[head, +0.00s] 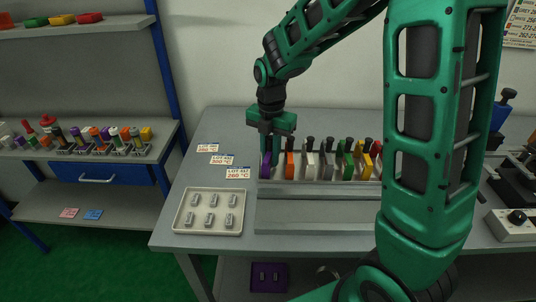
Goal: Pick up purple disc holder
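The purple disc holder (265,168) stands upright at the left end of a row of disc holders in a grey rack (318,187) on the table. My gripper (271,150) points straight down over it, with its green fingers at the holder's top. The fingers cover the holder's upper part. I cannot tell whether they are closed on it or only around it. The holder appears to be still in the rack.
An orange holder (290,165) stands close to the right, followed by several others. A tray (181,222) with small grey pieces and lot cards (237,173) lie to the left. A control box (513,224) is at the right. A shelf unit (80,170) stands at far left.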

